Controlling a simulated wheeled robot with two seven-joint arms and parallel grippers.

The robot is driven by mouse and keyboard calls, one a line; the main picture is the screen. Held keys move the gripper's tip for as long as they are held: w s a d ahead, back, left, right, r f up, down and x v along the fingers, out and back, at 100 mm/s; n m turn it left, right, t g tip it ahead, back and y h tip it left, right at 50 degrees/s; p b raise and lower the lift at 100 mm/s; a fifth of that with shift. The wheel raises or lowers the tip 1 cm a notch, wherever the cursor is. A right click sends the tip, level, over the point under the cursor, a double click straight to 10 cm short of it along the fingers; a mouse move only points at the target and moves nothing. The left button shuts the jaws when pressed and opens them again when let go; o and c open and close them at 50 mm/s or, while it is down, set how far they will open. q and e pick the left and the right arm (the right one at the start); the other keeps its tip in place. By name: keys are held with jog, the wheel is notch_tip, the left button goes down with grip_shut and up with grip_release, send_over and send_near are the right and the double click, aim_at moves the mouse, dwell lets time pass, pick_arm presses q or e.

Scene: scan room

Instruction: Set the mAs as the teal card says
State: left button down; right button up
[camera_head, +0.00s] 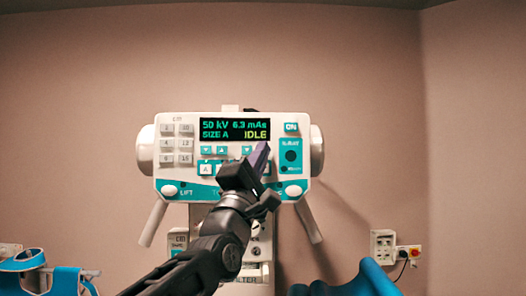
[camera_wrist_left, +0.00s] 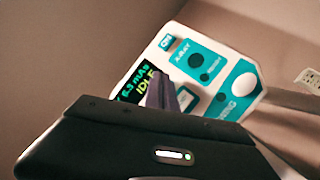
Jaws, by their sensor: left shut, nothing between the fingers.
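The white and teal X-ray control panel (camera_head: 175,118) stands ahead in the head view. Its display (camera_head: 235,129) reads 50 kV, 6.3 mAs, SIZE A and IDLE. Small teal arrow buttons (camera_head: 221,151) sit in a row under the display. My left gripper (camera_head: 262,150) is shut and empty, its fingertips in front of the panel just below the display's right end. It hides some buttons there; I cannot tell if it touches one. In the left wrist view the shut fingers (camera_wrist_left: 162,88) overlap the display (camera_wrist_left: 135,88). No teal card is visible. My right gripper is not in view.
An ON button (camera_head: 291,127) and a teal X-RAY block (camera_head: 290,156) lie right of the fingertips. Grey numbered keys (camera_head: 176,143) are at the panel's left. A wall socket box (camera_head: 383,246) is at right. Blue padded items (camera_head: 66,281) show at the bottom left.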

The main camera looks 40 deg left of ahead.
pick_arm(q)
jog(key=shift+s, duration=0.15)
jog(key=shift+s+d+b, duration=0.5)
jog(key=shift+b, duration=0.1)
jog(key=s+d, duration=0.1)
jog(key=s, duration=0.1)
jog(key=s+d+b, duration=0.1)
jog(key=s+d, duration=0.1)
dwell(0.5)
dwell(0.7)
